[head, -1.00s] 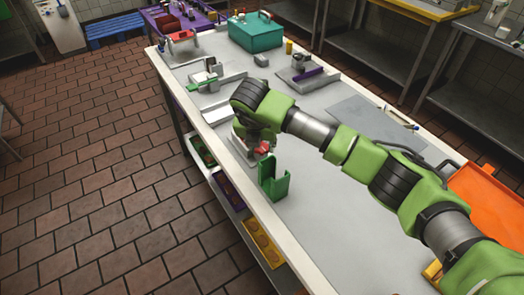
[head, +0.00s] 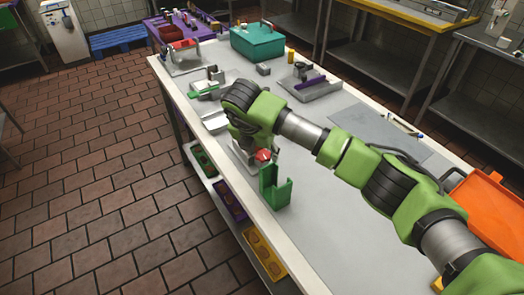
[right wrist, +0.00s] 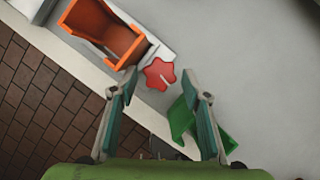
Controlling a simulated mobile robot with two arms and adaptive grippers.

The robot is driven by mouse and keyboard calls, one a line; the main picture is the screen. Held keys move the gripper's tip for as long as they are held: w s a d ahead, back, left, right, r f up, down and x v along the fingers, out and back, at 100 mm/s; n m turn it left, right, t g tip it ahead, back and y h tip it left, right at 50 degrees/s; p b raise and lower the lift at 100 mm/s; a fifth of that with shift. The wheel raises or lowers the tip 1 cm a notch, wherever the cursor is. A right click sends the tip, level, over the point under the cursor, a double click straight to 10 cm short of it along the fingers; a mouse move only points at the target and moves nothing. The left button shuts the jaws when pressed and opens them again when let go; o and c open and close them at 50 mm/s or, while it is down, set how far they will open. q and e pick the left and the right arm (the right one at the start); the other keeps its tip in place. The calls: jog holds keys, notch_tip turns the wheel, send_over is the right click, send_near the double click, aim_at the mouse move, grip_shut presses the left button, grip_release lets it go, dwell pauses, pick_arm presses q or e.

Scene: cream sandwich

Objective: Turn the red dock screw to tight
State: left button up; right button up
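The red dock screw (head: 263,155) has a lobed knob and stands near the table's left edge, partly behind my right gripper (head: 246,138). In the right wrist view the red knob (right wrist: 158,73) lies between and just beyond the fingertips of my right gripper (right wrist: 168,84), nearer the left finger. The fingers are spread apart and hold nothing. An orange curved piece (right wrist: 112,32) sits on a pale base beside the knob. My left gripper is not in view.
A green upright bracket (head: 274,190) stands close to the screw; it also shows behind the right finger (right wrist: 182,118). A teal box (head: 258,42) and metal fixtures stand farther back. An orange tray (head: 490,205) is at right. The table's middle is mostly clear.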

jog(key=shift+r, duration=0.15)
jog(key=v, duration=0.7)
jog(key=shift+s+r, duration=0.2)
jog(key=shift+r, duration=0.15)
